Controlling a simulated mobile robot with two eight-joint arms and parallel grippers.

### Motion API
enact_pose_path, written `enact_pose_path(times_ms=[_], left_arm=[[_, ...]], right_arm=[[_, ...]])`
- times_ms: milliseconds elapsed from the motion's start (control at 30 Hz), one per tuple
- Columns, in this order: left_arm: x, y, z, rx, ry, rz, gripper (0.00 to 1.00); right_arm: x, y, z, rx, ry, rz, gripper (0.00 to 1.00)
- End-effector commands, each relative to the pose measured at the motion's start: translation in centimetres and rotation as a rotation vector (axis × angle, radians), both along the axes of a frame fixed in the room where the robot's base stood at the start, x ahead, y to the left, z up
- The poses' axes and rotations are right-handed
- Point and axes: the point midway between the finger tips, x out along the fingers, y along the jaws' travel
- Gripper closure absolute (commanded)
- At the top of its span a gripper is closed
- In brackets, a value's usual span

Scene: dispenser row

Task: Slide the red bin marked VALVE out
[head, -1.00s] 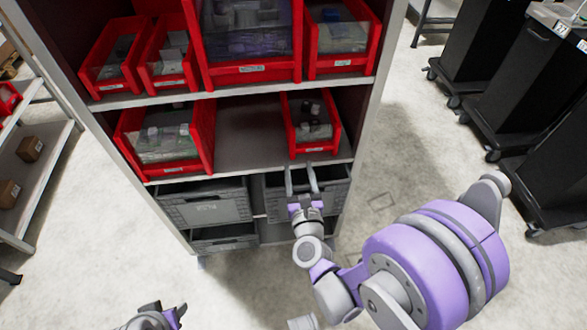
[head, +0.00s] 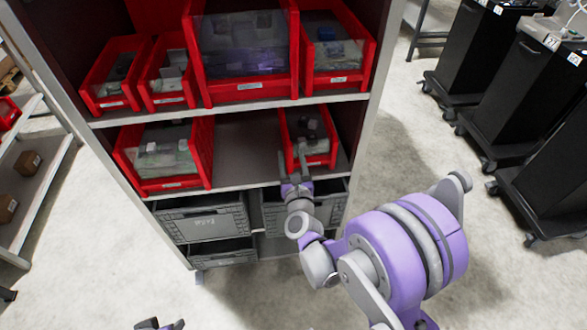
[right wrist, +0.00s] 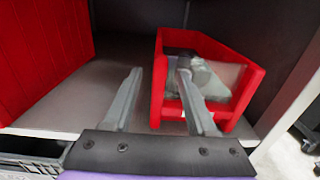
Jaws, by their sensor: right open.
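A small red bin (head: 317,160) stands alone at the right of the lower open shelf, with dark and grey parts behind a clear front panel. Its label is too small to read, so I cannot confirm VALVE. My right gripper (head: 291,158) is open at the bin's front left. In the right wrist view its fingers (right wrist: 160,78) appear either side of the red bin's left wall (right wrist: 158,75). The right finger overlaps the bin's front; I cannot tell whether it touches. My left gripper (head: 160,324) barely shows at the bottom edge, and its jaws are unclear.
A wider red bin (head: 165,183) stands left on the same shelf (head: 240,176), with bare shelf between. Several red bins, including a large one (head: 247,90), fill the shelf above. Grey crates (head: 203,222) sit below. Black wheeled bins (head: 500,80) stand at the right.

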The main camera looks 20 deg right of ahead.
Motion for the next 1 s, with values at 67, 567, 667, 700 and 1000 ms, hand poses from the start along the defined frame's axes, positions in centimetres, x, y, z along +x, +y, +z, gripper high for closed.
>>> enact_pose_path(times_ms=[67,567,667,700,1000], left_arm=[[0.0,0.0,0.03,0.0,0.0,0.0,0.5],[0.0,0.0,0.03,0.0,0.0,0.0,0.5],[0.0,0.0,0.03,0.0,0.0,0.0,0.5],[0.0,0.0,0.03,0.0,0.0,0.0,0.5],[0.0,0.0,0.03,0.0,0.0,0.0,0.5]], right_arm=[[0.58,-0.15,0.0,-0.001,0.0,0.0,0.43],[0.91,-0.23,0.0,-0.001,0.0,0.0,0.66],[0.91,-0.23,0.0,-0.001,0.0,0.0,0.84],[0.9,-0.23,0.0,-0.001,0.0,0.0,0.91],[0.9,-0.22,0.0,-0.001,0.0,0.0,1.0]])
